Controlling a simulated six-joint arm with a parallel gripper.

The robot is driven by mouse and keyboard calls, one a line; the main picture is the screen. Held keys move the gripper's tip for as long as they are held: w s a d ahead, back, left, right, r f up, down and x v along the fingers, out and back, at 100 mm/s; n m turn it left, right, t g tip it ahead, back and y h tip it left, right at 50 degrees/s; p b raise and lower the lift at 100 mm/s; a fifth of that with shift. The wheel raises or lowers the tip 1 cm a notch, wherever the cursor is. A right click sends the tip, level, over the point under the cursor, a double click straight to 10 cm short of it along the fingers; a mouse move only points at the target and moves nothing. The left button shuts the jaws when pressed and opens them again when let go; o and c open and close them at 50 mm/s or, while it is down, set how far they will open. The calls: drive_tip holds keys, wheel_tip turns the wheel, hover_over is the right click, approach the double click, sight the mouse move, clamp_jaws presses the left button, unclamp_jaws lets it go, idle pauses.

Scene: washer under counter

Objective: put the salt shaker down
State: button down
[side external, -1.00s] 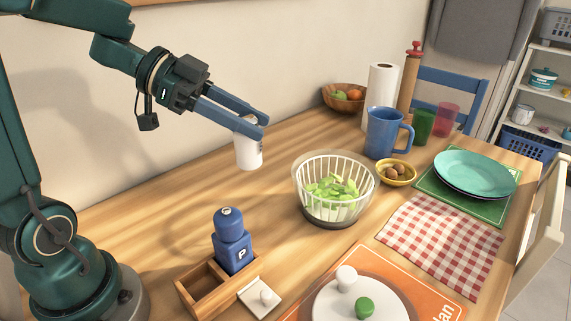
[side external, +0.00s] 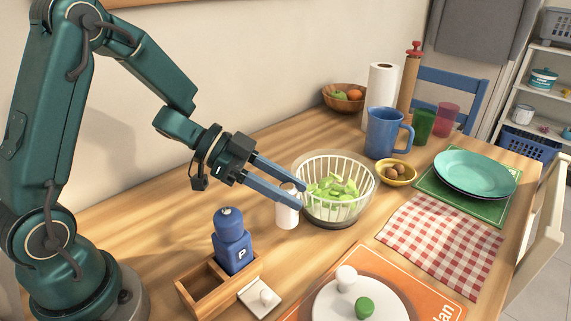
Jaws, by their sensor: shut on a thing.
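The white salt shaker (side external: 287,215) is upright between the fingers of my gripper (side external: 298,196). My gripper is shut on its upper part, and the fingers hide its top. The shaker is at or just above the wooden table; I cannot tell whether its base touches. It is close to the left side of the salad basket (side external: 312,208), and I cannot tell whether the two touch. The blue pepper shaker marked P (side external: 232,245) stands at the wooden caddy (side external: 205,292), whose front left compartment is empty.
A white lid with a knob (side external: 260,297) lies beside the caddy. An orange mat (side external: 434,303) with a white round board (side external: 385,300) is at the front. Bare table (side external: 165,215) lies left of the shaker.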

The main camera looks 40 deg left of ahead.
sight(297, 216)
drive_tip(key=shift+w+d+f, duration=0.1)
drive_tip(key=shift+d+f, duration=0.25)
drive_tip(key=shift+f, duration=0.55)
drive_tip(key=shift+w+d+f, duration=0.1)
drive_tip(key=shift+d+f, duration=0.3)
drive_tip(key=shift+f, duration=0.45)
drive_tip(key=shift+w+d+f, duration=0.1)
drive_tip(key=shift+d+f, duration=0.25)
drive_tip(key=shift+f, duration=0.55)
drive_tip(key=shift+f, duration=0.1)
drive_tip(key=c, duration=0.7)
unclamp_jaws()
drive_tip(key=v, duration=1.2)
